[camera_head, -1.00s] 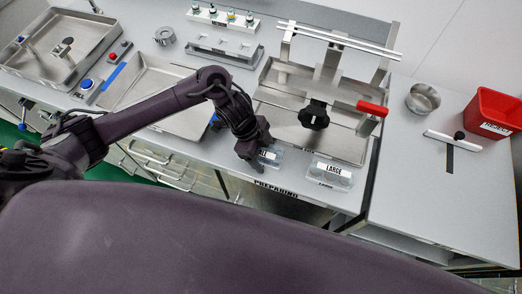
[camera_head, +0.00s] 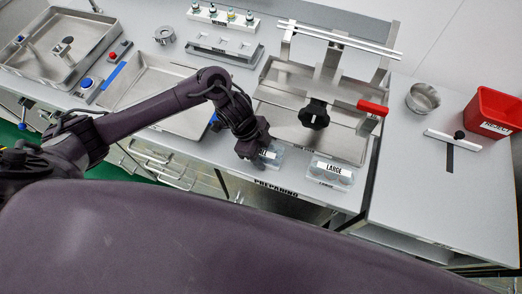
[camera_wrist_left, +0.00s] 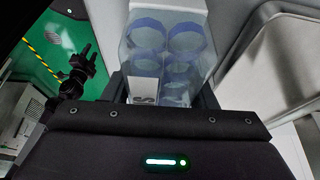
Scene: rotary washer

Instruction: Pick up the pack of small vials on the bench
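The pack of small vials (camera_head: 270,157) is a clear box at the front of the bench, partly hidden by my left gripper in the head view. In the left wrist view the pack (camera_wrist_left: 168,45) shows several clear vials with blue rims and a white label. My left gripper (camera_head: 256,155) is over it. In the wrist view its two dark fingers (camera_wrist_left: 165,92) lie close along both sides of the pack, and it looks shut on it. I cannot tell whether the pack touches the bench. My right gripper is not in view.
A similar clear pack labelled LARGE (camera_head: 331,171) stands just to the right. Behind is a steel tray with a stand and black knob (camera_head: 314,114). A steel bowl (camera_head: 422,98) and a red bin (camera_head: 493,112) are on the right. The bench's front edge is close.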

